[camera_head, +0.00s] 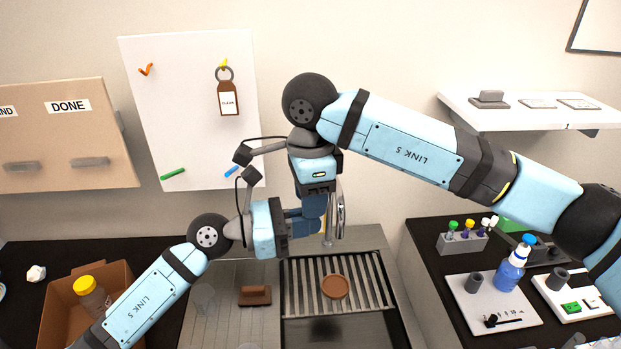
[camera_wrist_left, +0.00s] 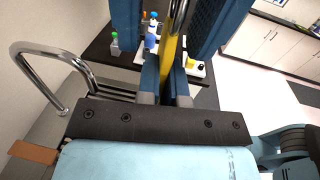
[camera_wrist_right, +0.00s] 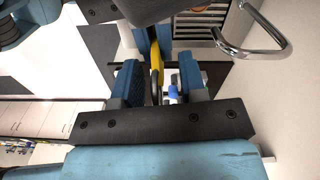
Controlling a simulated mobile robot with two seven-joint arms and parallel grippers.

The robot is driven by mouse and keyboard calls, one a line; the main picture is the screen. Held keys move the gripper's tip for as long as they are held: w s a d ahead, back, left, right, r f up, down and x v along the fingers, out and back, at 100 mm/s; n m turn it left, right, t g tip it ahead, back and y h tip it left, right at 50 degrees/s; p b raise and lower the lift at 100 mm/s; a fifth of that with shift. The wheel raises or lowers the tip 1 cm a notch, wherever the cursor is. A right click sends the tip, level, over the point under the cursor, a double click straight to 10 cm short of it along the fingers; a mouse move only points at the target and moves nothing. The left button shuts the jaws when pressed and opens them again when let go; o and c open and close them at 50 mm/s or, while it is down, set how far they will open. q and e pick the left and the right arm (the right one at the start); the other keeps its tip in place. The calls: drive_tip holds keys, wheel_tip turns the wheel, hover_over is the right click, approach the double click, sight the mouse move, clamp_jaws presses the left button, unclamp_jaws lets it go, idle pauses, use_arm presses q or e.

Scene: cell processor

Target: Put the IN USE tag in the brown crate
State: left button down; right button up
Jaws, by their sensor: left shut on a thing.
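A yellow tag (camera_wrist_left: 171,60) is held on edge between the fingers of my left gripper (camera_wrist_left: 166,88), so its writing cannot be read. Its ring shows above it in the left wrist view. My right gripper (camera_wrist_right: 160,84) is open, with its fingers apart on either side of the tag, which also shows in the right wrist view (camera_wrist_right: 155,56). In the head view the two grippers meet above the sink, mostly hiding the tag. The brown crate (camera_head: 118,272) stands at the lower left, partly behind my left arm. A yellow-capped brown bottle (camera_head: 90,295) is in it.
A brown CLEAN tag (camera_head: 228,98) hangs on the white wall board (camera_head: 185,60). A sink with a rack (camera_head: 365,285) and a chrome faucet (camera_head: 340,210) lies below the grippers. A blue-capped bottle (camera_head: 511,270) and tube rack (camera_head: 463,242) stand on the right counter.

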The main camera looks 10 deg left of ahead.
drive_tip(key=shift+f, duration=0.15)
clamp_jaws()
use_arm(q)
drive_tip(key=c, duration=1.2)
unclamp_jaws()
